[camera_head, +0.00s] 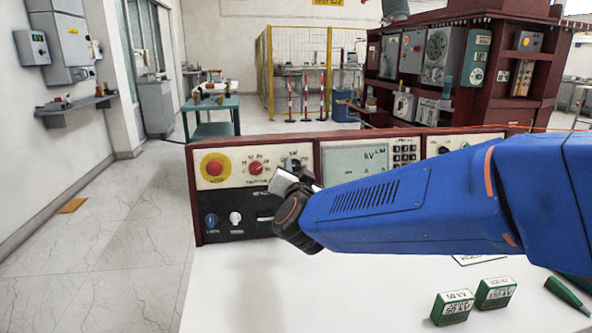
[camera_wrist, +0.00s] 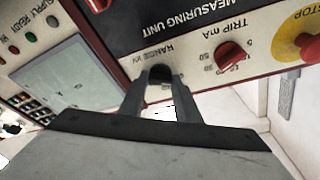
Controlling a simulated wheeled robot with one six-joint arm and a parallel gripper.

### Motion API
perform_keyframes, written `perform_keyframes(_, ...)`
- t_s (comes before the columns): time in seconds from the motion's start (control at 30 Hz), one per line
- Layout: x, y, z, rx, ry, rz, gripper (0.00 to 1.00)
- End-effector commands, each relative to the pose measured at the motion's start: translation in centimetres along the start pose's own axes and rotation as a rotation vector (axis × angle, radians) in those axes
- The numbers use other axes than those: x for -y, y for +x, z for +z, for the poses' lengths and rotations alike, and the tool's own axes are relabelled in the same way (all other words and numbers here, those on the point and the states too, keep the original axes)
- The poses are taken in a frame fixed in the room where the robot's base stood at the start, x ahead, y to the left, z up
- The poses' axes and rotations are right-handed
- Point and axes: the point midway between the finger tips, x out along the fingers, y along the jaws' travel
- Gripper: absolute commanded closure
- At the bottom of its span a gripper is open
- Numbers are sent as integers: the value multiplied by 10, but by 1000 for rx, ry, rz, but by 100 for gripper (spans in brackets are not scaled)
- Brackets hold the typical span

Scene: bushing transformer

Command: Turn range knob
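The black range knob (camera_wrist: 160,74) sits on the cream panel under the lettering "RANGE kV", upside down in the wrist view. My gripper's (camera_wrist: 161,88) two grey fingers stand apart, one on each side of the knob, with their tips at or very near it. Whether they press on it cannot be told. In the head view, my gripper (camera_head: 299,178) is at the panel beside the screen, and it and my blue arm hide most of the knob and its scale.
The red TRIP mA knob (camera_head: 256,168) and red stop button (camera_head: 215,168) are left of my gripper. The console's screen (camera_head: 352,163) is to the right. Green blocks (camera_head: 453,307) (camera_head: 495,292) and a green pointed tool (camera_head: 567,296) lie on the white table (camera_head: 330,305).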

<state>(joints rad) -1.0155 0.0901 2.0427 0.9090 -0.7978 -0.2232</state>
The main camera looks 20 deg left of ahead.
Motion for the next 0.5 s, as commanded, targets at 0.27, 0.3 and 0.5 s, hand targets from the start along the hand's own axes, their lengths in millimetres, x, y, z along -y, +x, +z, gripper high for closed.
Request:
perform_keyframes(0.27, 0, 0, 0, 1, 48, 14, 93)
perform_keyframes(0.3, 0, 0, 0, 1, 65, 18, 93)
perform_keyframes(0.5, 1, 0, 0, 0, 194, 54, 93)
